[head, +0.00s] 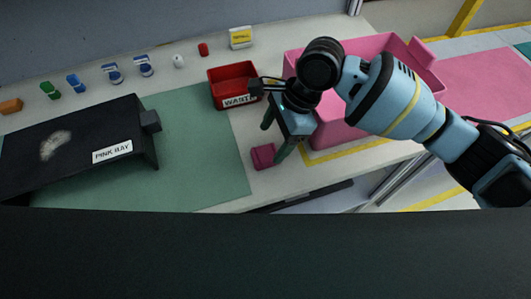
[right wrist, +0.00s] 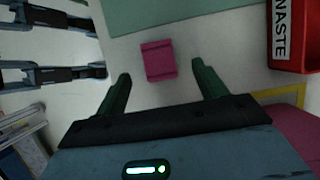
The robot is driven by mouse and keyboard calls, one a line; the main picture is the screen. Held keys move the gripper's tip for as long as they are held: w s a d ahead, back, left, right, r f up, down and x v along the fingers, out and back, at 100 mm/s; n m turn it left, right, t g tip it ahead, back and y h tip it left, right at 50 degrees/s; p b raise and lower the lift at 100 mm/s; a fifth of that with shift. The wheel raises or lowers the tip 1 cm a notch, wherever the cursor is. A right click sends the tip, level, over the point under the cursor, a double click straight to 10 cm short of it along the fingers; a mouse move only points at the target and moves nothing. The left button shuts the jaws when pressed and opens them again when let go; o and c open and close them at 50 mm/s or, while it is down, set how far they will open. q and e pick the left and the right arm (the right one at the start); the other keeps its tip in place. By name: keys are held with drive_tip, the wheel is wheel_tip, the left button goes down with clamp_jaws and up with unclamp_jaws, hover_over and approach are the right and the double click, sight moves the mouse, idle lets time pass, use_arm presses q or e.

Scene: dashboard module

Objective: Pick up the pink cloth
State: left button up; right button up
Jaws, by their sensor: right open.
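The pink cloth (head: 263,156) is a small folded dark-pink square on the pale table top, beside the right edge of the green mat. In the right wrist view the cloth (right wrist: 158,61) lies flat beyond the fingertips, between their lines. My right gripper (head: 274,141) is open and empty, with its green fingers pointing down close to the cloth. In the right wrist view the fingers (right wrist: 160,72) stand apart on either side, and I see no contact with the cloth. My left gripper is not in view.
A red bin labelled WASTE (head: 231,88) and a large pink crate (head: 424,52) stand near my right arm. The green mat (head: 205,150) bears a black panel labelled PINK BAY (head: 75,140). Several small coloured items line the back. The table's front edge is close.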

sight(267, 153)
drive_tip(key=x, duration=0.3)
drive_tip(key=shift+s+d+f+b, duration=0.15)
drive_tip(key=shift+f+b, duration=0.15)
drive_tip(key=shift+f, duration=0.15)
drive_tip(key=shift+a+f, duration=0.25)
drive_tip(key=shift+f, duration=0.3)
drive_tip(key=c, duration=1.1)
drive_tip(key=shift+o, duration=0.2)
drive_tip(key=shift+r, duration=0.15)
